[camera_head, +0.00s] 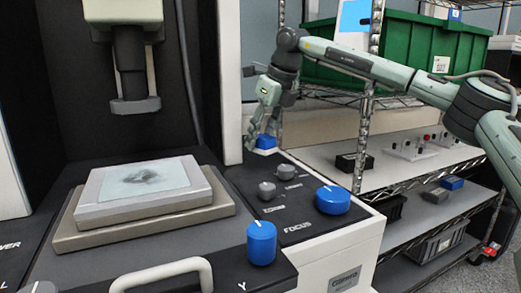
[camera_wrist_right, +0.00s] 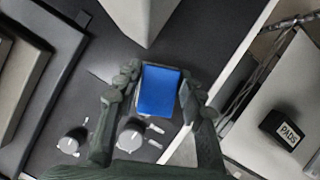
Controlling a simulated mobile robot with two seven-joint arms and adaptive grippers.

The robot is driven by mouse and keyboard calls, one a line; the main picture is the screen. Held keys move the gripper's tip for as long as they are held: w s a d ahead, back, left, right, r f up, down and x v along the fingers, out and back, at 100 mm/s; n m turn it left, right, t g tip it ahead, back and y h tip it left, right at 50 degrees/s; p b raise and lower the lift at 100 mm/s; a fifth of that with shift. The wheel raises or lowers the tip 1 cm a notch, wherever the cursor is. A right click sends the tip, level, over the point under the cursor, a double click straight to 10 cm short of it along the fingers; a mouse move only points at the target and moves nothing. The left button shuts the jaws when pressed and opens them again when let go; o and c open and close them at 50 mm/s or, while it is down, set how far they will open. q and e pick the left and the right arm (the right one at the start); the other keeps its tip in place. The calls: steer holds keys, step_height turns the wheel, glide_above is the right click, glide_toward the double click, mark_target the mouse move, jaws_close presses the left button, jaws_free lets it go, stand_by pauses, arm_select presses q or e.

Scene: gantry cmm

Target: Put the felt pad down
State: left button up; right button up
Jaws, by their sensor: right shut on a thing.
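My right gripper (camera_head: 262,136) hangs down over the far end of the machine's dark control panel (camera_head: 248,183). It is shut on a blue felt pad (camera_head: 265,142), whose lower part shows below the fingers. In the right wrist view the pad (camera_wrist_right: 160,92) is a blue rectangle between the two fingertips. I cannot tell whether the pad touches the panel. A black box marked PADS (camera_wrist_right: 288,131) stands on the shelf to the right; it also shows in the head view (camera_head: 354,163). My left gripper is not in view.
Grey knobs (camera_head: 267,190), a blue focus knob (camera_head: 333,200) and a blue Y knob (camera_head: 262,242) rise from the machine. The stage (camera_head: 210,205) lies left, under the optics head (camera_head: 135,104). A wire rack (camera_head: 366,120) holds a green bin (camera_head: 405,55) and lower shelves.

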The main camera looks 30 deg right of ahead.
mark_target(260, 150)
steer(key=shift+f, duration=1.95)
steer(key=shift+f, duration=0.15)
steer(key=o, duration=1)
steer(key=shift+r, duration=0.3)
steer(key=v, duration=1.1)
steer(key=shift+s+d+r, duration=0.1)
steer(key=shift+s+r, duration=0.05)
steer(key=shift+r, duration=0.2)
